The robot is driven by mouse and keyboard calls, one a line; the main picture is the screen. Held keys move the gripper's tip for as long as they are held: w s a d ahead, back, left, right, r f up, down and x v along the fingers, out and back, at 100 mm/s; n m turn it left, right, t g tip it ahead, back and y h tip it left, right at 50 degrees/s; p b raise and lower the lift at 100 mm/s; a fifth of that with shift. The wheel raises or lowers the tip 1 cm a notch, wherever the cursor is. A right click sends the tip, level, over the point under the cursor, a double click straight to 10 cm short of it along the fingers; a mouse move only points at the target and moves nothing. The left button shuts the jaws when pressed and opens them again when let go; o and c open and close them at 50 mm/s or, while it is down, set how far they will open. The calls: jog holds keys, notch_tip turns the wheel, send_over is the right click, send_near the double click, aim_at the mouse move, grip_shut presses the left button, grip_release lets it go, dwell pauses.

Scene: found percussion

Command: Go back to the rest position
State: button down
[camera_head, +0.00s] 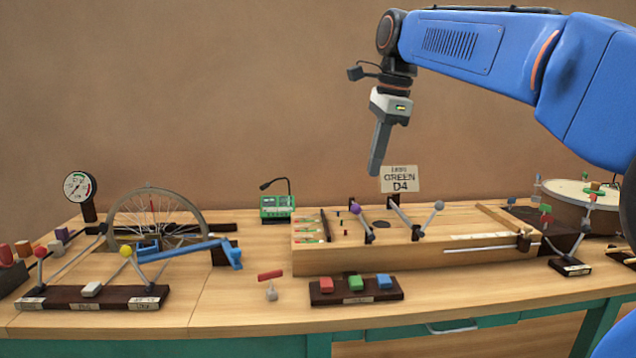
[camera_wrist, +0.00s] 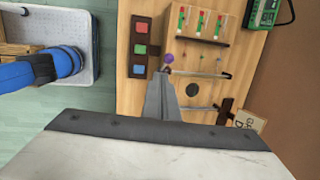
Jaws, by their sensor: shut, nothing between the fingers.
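My gripper (camera_head: 376,170) hangs from my blue arm above the long wooden box (camera_head: 400,258), its fingers pointing down and closed together with nothing between them. In the wrist view the shut fingers (camera_wrist: 165,78) point toward the box, near a purple ball (camera_wrist: 169,58). In the head view the gripper is well above the table, left of the sign reading GREEN D4 (camera_head: 400,179), and touches nothing that I can see.
A block with red, green and blue buttons (camera_head: 355,299) sits in front of the box. A spoked wheel (camera_head: 157,215) and gauge (camera_head: 80,187) stand at left, a green device (camera_head: 277,207) behind. A drum (camera_head: 580,205) is at right. Space above the table's left is clear.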

jog(key=s+d+f+n+t, duration=0.1)
jog(key=s+d+f+n, duration=0.2)
jog(key=s+f+n, duration=0.3)
jog(key=s+d+f+n+t+h, duration=0.1)
jog(key=s+d+f+n, duration=0.2)
jog(key=s+f, duration=0.9)
jog(key=s+d+f+n+t, duration=0.1)
jog(key=s+d+f+n, duration=0.3)
jog(key=s+f+n, duration=0.5)
notch_tip(320, 180, down, 5)
jog(key=shift+s+f+h, duration=0.15)
jog(key=shift+s+h, duration=0.15)
jog(key=shift+s, duration=0.2)
